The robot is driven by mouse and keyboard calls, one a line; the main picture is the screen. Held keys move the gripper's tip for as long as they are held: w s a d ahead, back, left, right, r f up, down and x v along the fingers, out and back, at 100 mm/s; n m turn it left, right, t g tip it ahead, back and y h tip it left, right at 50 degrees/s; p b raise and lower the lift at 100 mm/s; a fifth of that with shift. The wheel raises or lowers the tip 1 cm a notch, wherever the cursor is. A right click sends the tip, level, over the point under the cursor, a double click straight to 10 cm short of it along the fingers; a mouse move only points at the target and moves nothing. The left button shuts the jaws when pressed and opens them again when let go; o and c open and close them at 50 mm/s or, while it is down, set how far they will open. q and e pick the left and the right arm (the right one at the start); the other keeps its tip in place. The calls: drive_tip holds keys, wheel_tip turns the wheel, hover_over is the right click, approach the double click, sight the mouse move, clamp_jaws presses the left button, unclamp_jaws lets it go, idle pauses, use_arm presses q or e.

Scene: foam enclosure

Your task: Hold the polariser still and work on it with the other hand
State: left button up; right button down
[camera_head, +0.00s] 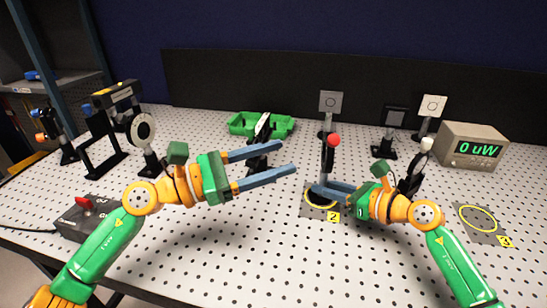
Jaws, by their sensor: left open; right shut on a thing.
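A dark, thin optic mount with a red ball knob (333,141), which I take to be the polariser, stands upright on a post at the yellow ring marked 2 (333,216). My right gripper (319,188) is shut low on this mount's post; the exact contact is hard to see. My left gripper (289,158) is open and empty, its two blue fingers pointing right toward the mount, left of it and apart from it. A similar mount with a white ball knob (426,145) stands partly hidden behind my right gripper.
A meter (472,146) reads 0 uW at the back right. A green tray (245,122) and a dark mount (263,128) stand behind my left gripper. Square targets (331,102) are behind. A box with a red switch (85,215) is at left. The front board is clear.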

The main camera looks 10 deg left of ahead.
use_arm(q)
drive_tip(key=shift+d+r, duration=0.1)
drive_tip(key=c, duration=0.3)
drive_tip(key=d+m+g, duration=0.1)
drive_tip(key=d+r+m+g, duration=0.1)
drive_tip(key=s+d+m+g, duration=0.1)
drive_tip(key=d+m, duration=0.1)
drive_tip(key=shift+s+r, duration=0.1)
drive_tip(key=shift+r, duration=0.15)
clamp_jaws()
drive_tip(key=s+d+r+m+g+y, duration=0.25)
drive_tip(key=d+m+y, duration=0.25)
drive_tip(key=d+m, duration=0.35)
drive_tip(key=a+r+m+t+y, duration=0.2)
drive_tip(key=a+r+t+y, duration=0.5)
drive_tip(key=r+y, duration=0.3)
drive_tip(key=y, duration=0.1)
hover_over(333, 142)
drive_tip(key=a, duration=0.4)
wheel_tip(333, 142, down, 6)
drive_tip(key=shift+s+d+f, duration=0.15)
drive_tip(key=shift+d+f, duration=0.5)
drive_tip(key=shift+f, duration=0.2)
drive_tip(key=shift+s+d+f, duration=0.1)
drive_tip(key=shift+d+f, duration=0.55)
drive_tip(key=shift+f, duration=0.2)
